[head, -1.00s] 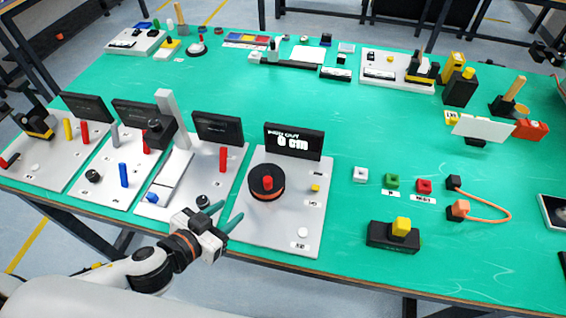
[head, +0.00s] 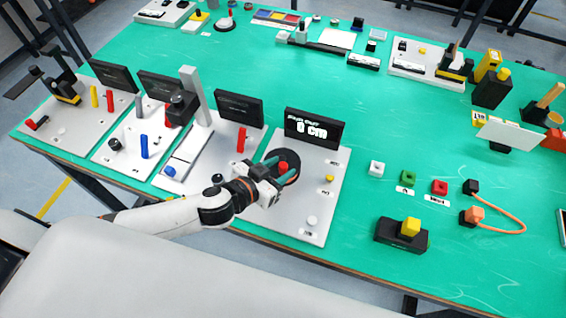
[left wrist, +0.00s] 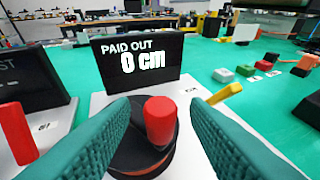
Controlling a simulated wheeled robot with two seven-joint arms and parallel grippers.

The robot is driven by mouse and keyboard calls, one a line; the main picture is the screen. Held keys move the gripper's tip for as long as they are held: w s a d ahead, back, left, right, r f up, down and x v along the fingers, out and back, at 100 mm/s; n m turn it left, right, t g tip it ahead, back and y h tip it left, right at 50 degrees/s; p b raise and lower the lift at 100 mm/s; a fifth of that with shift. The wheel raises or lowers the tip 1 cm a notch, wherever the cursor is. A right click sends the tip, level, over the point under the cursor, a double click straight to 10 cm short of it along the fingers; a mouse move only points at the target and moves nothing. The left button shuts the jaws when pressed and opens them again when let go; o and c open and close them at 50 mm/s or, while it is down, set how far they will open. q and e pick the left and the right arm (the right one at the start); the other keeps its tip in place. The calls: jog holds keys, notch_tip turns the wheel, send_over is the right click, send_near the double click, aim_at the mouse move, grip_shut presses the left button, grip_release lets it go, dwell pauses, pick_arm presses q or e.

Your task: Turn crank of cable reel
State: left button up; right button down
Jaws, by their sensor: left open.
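The cable reel is a dark disc (head: 290,177) on a light grey board, with a red upright crank knob (head: 283,167) on it. Behind it a black display (head: 313,128) reads "PAID OUT 0 cm". My left gripper (head: 274,170) is open with teal fingers at the reel's near left side. In the left wrist view the red knob (left wrist: 160,122) stands between the two open fingers (left wrist: 163,135), with a visible gap on each side. The fingers hide parts of the reel. My right gripper is not in view.
The reel's board (head: 325,205) also carries a small yellow part (head: 329,178) and a white knob (head: 311,221). A red lever (head: 241,140) stands on the board to the left. Small coloured blocks and a black box with a yellow top (head: 410,228) lie to the right.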

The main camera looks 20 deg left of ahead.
pick_arm(q)
jog(key=shift+x, duration=0.95)
jog(key=shift+r, duration=0.1)
jog(key=shift+c, duration=0.2)
grip_shut()
jog(key=shift+a+p, duration=0.15)
jog(key=shift+p, duration=0.15)
